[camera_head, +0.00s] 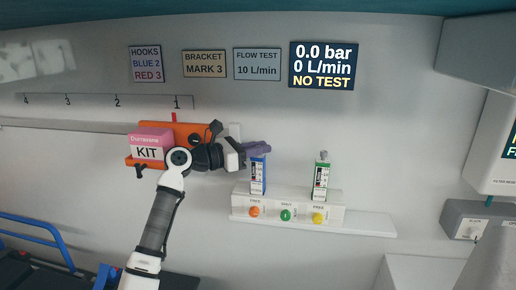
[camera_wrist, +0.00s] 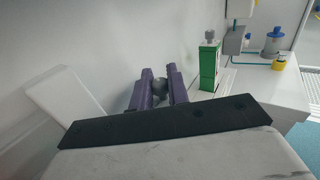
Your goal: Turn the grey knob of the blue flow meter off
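The blue flow meter (camera_head: 258,178) stands upright on the left part of the white wall ledge. My gripper (camera_head: 262,147) reaches in from the left over its top, its purple fingers hiding the grey knob in the head view. In the wrist view the grey knob (camera_wrist: 160,86) shows as a round end between the two purple fingers of my gripper (camera_wrist: 159,75). The fingers lie close on both sides of it, with little or no gap. The meter's blue body is hidden in the wrist view. The display (camera_head: 323,65) reads 0.0 bar, 0 L/min, NO TEST.
A green flow meter (camera_head: 321,180) stands to the right, also in the wrist view (camera_wrist: 208,65). Orange (camera_head: 254,211), green (camera_head: 286,215) and yellow (camera_head: 318,218) knobs line the ledge front (camera_head: 370,224). An orange bracket (camera_head: 188,128) with a pink kit (camera_head: 151,143) is behind my arm.

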